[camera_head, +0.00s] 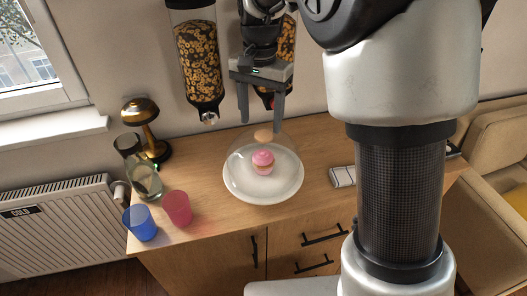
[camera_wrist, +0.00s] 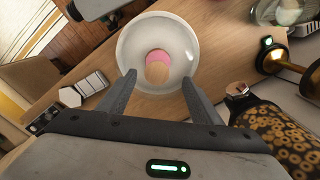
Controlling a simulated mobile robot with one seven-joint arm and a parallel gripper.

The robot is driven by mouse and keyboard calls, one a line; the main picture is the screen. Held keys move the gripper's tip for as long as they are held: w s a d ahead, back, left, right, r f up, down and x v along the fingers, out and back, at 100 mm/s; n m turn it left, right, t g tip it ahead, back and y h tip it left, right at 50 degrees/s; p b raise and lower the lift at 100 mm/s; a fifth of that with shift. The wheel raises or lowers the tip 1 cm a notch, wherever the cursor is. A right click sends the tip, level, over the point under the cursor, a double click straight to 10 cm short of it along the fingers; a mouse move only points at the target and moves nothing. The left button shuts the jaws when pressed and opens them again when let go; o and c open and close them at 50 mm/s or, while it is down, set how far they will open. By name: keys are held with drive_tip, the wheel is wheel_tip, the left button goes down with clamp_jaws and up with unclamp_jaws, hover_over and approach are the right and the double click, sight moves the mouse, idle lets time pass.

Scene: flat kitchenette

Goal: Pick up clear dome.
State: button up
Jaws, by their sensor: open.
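The clear dome (camera_head: 240,156) covers a pink-topped cupcake (camera_head: 263,163) on a round white plate (camera_head: 264,196) on the wooden counter. A round wooden knob (camera_head: 263,134) tops the dome. In the wrist view the knob (camera_wrist: 157,72) lies in front of the pink icing, inside the white plate rim (camera_wrist: 124,45). My gripper (camera_head: 262,119) is above the dome with its fingers pointing down, one on each side of the line to the knob. In the wrist view its fingers (camera_wrist: 158,82) are spread and empty. I cannot tell the exact height gap to the knob.
A blue cup (camera_head: 140,223), a red cup (camera_head: 177,208), a glass jug (camera_head: 140,172) and a gold lamp (camera_head: 143,120) stand left. Cereal dispensers (camera_head: 197,62) hang close behind my gripper. A white block (camera_head: 342,176) lies right of the plate.

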sight(264, 135)
drive_tip(key=f, duration=0.4)
drive_tip(key=shift+w+d+f, duration=0.1)
drive_tip(key=shift+d+f, duration=0.25)
drive_tip(key=shift+f, duration=0.05)
clamp_jaws()
